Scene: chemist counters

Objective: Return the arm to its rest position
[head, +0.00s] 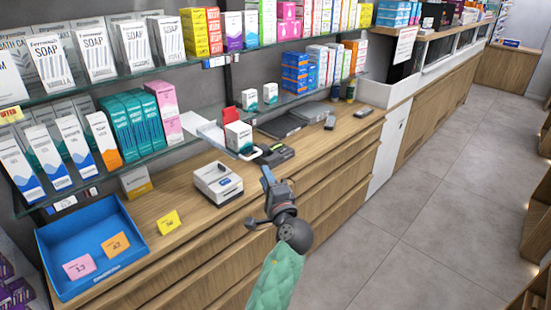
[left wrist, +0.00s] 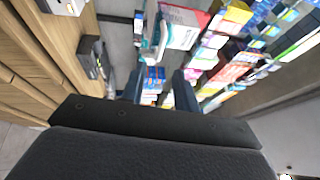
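My left arm, in a green sleeve, reaches up from the bottom of the head view over the counter's front edge. Its left gripper (head: 267,174) points away from me toward the back of the counter. In the left wrist view, the two dark fingers of the left gripper (left wrist: 160,88) stand apart with nothing between them. Shelves of boxes show through the gap. The fingers look small in the head view, so I cannot see their tips clearly there. My right gripper is in neither view.
The wooden counter (head: 165,196) bears a blue tray (head: 48,252), a white device (head: 218,183), a yellow card (head: 169,222) and a dark terminal (head: 276,155) close to the left gripper. Glass shelves of boxes rise behind. The grey floor (head: 415,225) at right is clear.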

